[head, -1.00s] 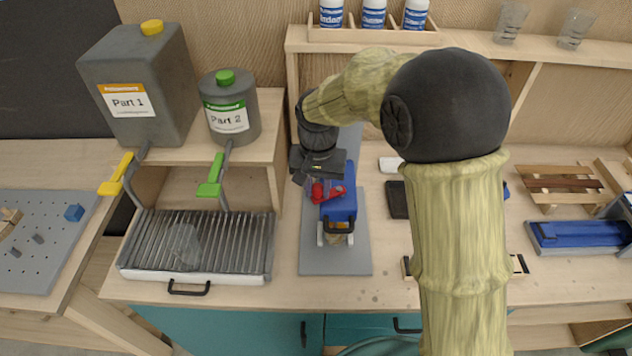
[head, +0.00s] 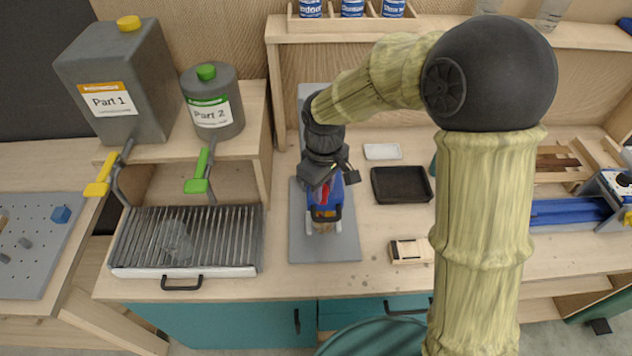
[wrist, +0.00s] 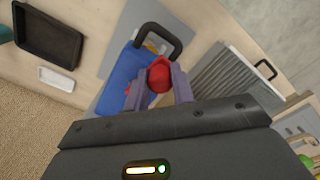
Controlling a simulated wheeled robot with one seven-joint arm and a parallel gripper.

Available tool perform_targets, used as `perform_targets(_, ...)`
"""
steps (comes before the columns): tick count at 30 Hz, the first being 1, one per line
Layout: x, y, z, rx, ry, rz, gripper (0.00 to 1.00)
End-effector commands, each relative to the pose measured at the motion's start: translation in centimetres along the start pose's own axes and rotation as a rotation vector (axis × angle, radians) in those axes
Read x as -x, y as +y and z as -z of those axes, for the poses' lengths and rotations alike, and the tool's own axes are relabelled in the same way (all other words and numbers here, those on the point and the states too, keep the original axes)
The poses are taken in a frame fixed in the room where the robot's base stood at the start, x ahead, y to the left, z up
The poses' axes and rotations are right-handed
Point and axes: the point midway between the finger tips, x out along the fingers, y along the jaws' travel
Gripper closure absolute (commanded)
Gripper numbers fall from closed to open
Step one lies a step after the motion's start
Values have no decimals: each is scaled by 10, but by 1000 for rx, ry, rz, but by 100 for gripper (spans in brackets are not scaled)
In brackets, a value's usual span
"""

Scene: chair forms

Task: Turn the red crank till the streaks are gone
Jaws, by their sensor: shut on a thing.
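The red crank (head: 324,190) is on top of a blue mixer body (head: 335,206) that stands on a grey base plate (head: 350,246). My gripper (head: 322,188) is over the blue body, reaching down from above. In the wrist view the red crank knob (wrist: 159,75) sits between the two purple-grey fingers of my gripper (wrist: 157,88), which are shut on it. The blue body also shows in the wrist view (wrist: 118,85), with a dark handle loop (wrist: 160,42) beyond the knob. The cup's contents below the handle are too small to read, so I cannot tell streaks.
A ribbed rack (head: 185,240) with a clear cup stands left of the plate. Part 1 (head: 125,80) and Part 2 (head: 212,105) containers stand on the shelf behind it. A black tray (head: 402,184) and a small light box (head: 410,251) lie to the right.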

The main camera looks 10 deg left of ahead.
Motion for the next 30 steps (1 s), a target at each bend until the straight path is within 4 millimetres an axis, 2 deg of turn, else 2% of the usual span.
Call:
perform_targets(12, 1, 11, -12, 282, -1, 1, 98)
perform_targets(30, 0, 14, -14, 342, -1, -1, 98)
